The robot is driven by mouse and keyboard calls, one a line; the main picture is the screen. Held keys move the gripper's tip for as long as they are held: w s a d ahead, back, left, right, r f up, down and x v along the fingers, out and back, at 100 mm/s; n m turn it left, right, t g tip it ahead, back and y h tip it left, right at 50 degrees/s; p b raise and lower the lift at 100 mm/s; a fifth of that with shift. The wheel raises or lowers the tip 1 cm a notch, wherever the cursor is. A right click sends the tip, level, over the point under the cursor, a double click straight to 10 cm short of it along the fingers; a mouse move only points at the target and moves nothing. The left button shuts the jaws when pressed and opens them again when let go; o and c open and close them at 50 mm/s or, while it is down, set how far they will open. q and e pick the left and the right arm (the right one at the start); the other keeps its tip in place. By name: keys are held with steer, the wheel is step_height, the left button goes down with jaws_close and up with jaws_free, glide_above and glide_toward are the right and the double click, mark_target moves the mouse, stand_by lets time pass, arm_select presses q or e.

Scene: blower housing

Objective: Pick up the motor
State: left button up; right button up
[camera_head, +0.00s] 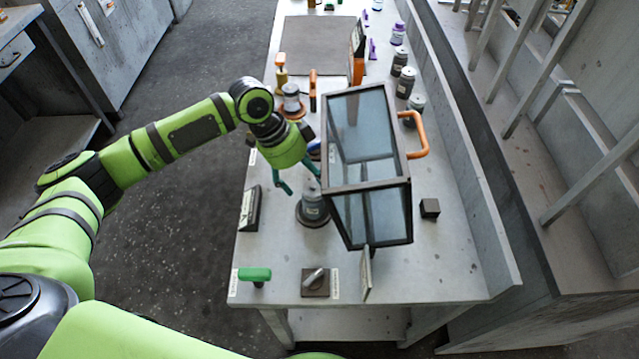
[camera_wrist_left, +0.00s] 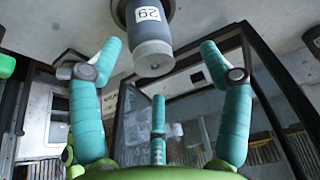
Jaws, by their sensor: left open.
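The motor (camera_head: 312,204) looks like a grey cylinder standing upright on a round dark base on the table, left of the glass-walled housing. In the left wrist view the motor (camera_wrist_left: 150,35) shows a white label reading 29 and a lighter rounded end. My left gripper (camera_head: 299,180) is open just above and behind the motor, fingers pointing down toward it. In the left wrist view the teal fingers of my left gripper (camera_wrist_left: 160,58) are spread to either side of the motor's end, with a gap on both sides. My right gripper is not in view.
The dark-framed glass housing (camera_head: 364,160) with an orange handle (camera_head: 418,135) stands close on the right. A green-handled tool (camera_head: 254,275) and a small square plate (camera_head: 316,283) lie near the front edge. Several grey canisters line the right side. A black block (camera_head: 430,208) sits right.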

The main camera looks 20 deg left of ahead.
mark_target(308, 189)
arm_select(q)
steer(key=shift+d+f, duration=0.2)
steer(key=shift+f, duration=0.1)
steer(key=shift+s+d+f+p, duration=0.15)
steer(key=shift+s+f+p, duration=0.1)
steer(key=shift+f+p, duration=0.3)
steer(key=shift+s+d+f+p, duration=0.15)
steer(key=shift+s+f+p, duration=0.15)
steer(key=shift+f, duration=0.35)
steer(key=x, duration=0.2)
steer(key=shift+f+p, duration=0.4)
steer(key=shift+w+d+f, duration=0.15)
steer(key=shift+w+f, duration=0.05)
steer(key=shift+f, duration=0.35)
steer(key=c, duration=1.3)
steer(key=shift+r, duration=0.1)
steer(key=shift+c, duration=0.6)
steer(key=shift+r, duration=0.1)
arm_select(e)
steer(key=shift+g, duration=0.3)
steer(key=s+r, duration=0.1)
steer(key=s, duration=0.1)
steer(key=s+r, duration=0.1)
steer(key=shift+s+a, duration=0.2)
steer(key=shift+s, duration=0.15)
